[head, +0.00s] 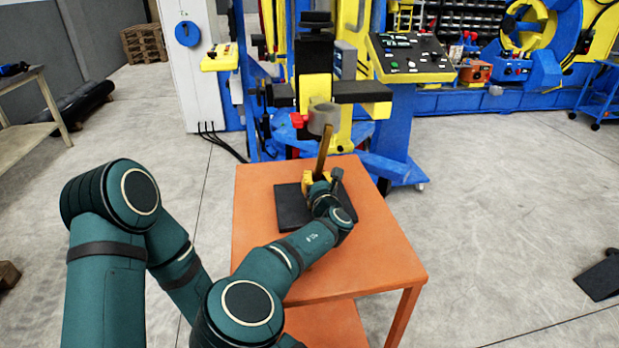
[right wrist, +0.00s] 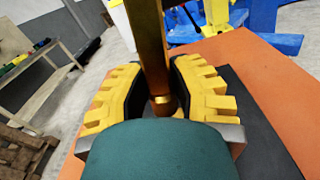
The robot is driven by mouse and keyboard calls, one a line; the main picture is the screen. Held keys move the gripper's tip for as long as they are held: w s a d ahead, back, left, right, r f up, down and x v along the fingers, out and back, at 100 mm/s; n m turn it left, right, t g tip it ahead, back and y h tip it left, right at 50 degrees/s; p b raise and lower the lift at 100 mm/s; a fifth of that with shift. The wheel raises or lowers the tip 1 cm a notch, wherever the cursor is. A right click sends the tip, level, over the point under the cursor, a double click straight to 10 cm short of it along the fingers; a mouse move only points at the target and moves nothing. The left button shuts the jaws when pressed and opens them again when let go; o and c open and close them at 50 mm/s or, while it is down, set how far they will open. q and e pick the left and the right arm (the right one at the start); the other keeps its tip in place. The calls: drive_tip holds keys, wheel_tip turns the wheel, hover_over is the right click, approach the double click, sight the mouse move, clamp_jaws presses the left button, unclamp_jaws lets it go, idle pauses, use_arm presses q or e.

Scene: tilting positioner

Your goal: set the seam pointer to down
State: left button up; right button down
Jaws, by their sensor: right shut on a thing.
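A brown, brass-like bar (head: 324,148), which looks like the seam pointer, stands nearly upright over the orange table, leaning slightly. In the head view its upper end meets a grey cylinder (head: 324,117) on the machine behind. In the right wrist view the bar (right wrist: 151,45) runs down between the yellow finger pads to a rounded brass end. My right gripper (head: 317,180) is shut on the bar near its lower end, low over the table. The join at the bar's top is too small to read. My left gripper is not in view.
The orange table (head: 382,262) carries a dark plate (head: 291,208) under my right gripper. A black and yellow machine head (head: 314,87) stands just behind. A sloped control panel (head: 410,57) is at the back right. The floor to the right is mostly clear.

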sight(319, 154)
drive_tip(key=shift+d, duration=0.25)
drive_tip(key=c, duration=0.9)
unclamp_jaws()
drive_tip(key=shift+o, duration=0.2)
wheel_tip(319, 154, up, 10)
drive_tip(key=v, duration=1.5)
drive_tip(key=shift+s, duration=0.4)
idle(0.7)
